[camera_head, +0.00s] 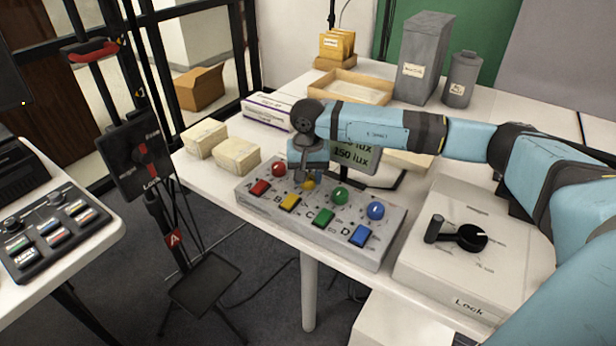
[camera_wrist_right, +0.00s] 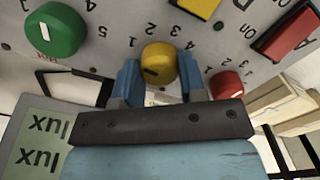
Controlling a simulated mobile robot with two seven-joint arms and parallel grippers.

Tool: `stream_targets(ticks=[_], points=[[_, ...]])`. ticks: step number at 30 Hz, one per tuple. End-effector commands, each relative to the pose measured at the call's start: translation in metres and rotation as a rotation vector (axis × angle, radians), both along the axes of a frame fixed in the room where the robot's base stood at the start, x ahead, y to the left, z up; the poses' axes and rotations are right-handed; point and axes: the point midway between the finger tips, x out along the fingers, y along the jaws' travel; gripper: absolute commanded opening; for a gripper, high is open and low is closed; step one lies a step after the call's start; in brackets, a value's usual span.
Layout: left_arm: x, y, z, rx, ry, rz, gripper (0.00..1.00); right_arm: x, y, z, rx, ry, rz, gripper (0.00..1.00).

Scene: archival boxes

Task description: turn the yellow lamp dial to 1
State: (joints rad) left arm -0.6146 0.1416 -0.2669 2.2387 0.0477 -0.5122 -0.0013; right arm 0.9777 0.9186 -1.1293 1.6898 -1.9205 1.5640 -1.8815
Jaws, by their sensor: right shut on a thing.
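The yellow lamp dial (camera_head: 308,183) is on the grey control box (camera_head: 350,246), above the yellow switch B. My right gripper (camera_head: 308,172) comes down over it from above and hides part of it. In the right wrist view, the dial (camera_wrist_right: 158,62) sits between the two blue fingers of the right gripper (camera_wrist_right: 160,84), which is shut on it. A dark mark shows on the dial's face, and printed numbers ring it. Some numbers are hidden by the fingers, and I cannot tell which number the mark meets. My left gripper is not in view.
A red dial (camera_head: 279,169) and a green dial (camera_head: 339,195) flank the yellow one; a blue dial (camera_head: 375,211) is farther right. The lux display (camera_head: 352,155) stands behind. A lock box (camera_head: 470,250) is at right, cardboard boxes (camera_head: 236,155) at left.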

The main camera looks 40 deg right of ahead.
Motion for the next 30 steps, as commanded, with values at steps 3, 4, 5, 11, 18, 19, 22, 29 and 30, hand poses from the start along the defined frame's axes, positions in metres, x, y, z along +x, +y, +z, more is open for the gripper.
stream_targets(ticks=[3, 4, 5, 11, 18, 19, 22, 29, 30], points=[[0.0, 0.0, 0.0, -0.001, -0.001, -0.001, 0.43, 0.0, 0.0, 0.0, 0.0, 0.0, 0.013, 0.14], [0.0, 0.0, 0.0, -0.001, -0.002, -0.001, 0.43, 0.0, 0.0, 0.0, 0.0, 0.0, 0.015, 0.14], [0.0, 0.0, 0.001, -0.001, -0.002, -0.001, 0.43, 0.0, 0.0, 0.0, 0.0, 0.0, 0.016, 0.14], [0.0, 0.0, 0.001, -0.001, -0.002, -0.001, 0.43, 0.0, 0.0, 0.0, 0.0, 0.0, 0.016, 0.14], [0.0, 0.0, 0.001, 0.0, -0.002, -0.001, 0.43, 0.0, 0.0, 0.0, 0.0, 0.0, 0.016, 0.63], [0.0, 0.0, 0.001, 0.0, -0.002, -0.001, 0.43, 0.0, 0.0, 0.0, 0.0, 0.0, 0.015, 0.63], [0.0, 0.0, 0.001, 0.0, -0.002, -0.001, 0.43, 0.0, 0.0, 0.0, 0.0, 0.0, 0.015, 0.63], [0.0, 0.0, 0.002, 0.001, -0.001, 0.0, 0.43, 0.0, 0.0, 0.006, 0.0, -0.001, 0.014, 0.63], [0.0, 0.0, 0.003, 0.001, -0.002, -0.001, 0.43, 0.0, 0.0, 0.011, 0.0, -0.001, 0.014, 0.63]])
